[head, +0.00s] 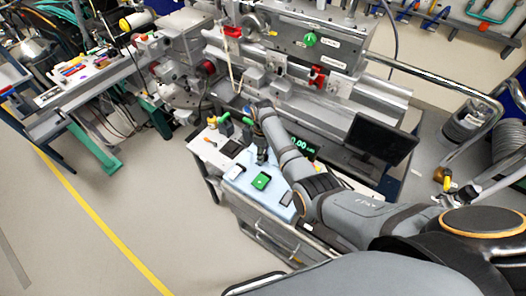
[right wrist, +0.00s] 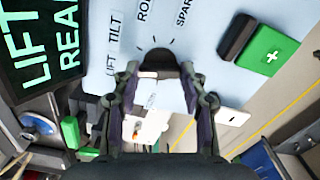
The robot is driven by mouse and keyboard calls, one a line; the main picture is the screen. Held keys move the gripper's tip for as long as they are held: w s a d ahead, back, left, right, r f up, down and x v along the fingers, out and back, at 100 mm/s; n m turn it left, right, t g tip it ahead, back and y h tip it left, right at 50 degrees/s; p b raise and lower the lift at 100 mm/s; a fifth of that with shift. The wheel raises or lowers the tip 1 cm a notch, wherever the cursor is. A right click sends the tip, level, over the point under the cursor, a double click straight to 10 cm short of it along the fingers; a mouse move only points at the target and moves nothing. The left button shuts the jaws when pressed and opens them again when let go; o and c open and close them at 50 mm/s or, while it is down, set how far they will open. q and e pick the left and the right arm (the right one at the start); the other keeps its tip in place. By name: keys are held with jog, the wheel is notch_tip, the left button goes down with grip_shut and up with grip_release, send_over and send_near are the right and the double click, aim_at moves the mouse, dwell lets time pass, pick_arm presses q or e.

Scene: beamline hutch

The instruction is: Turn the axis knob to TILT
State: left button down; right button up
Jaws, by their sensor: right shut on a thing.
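The axis knob (right wrist: 158,57) is a dark round knob on a pale blue panel (right wrist: 210,65) in the right wrist view. The printed labels LIFT (right wrist: 110,66), TILT (right wrist: 116,32), one starting RO and SPARE fan around it, with short tick marks. My right gripper (right wrist: 159,72) is shut on the knob, one finger on each side. The knob's pointer is not clear, so I cannot tell which label it faces. In the head view my right gripper (head: 262,155) reaches down to the panel and hides the knob. My left gripper is not in view.
A green display (right wrist: 42,45) reads LIFT and part of another word. A black monitor (head: 381,138) stands at right; machinery is behind.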

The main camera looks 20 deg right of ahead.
jog(key=m+p, duration=0.1)
jog(key=m, duration=0.2)
jog(key=shift+r+m+p, duration=0.1)
jog(key=shift+m+p, duration=0.2)
jog(key=shift+p, duration=0.1)
jog(key=shift+w+m+p, duration=0.1)
jog(key=shift+m+p, duration=0.4)
jog(key=shift+m, duration=1.1)
jog(key=o, duration=1.1)
jog(key=shift+o, duration=0.2)
notch_tip(320, 180, up, 12)
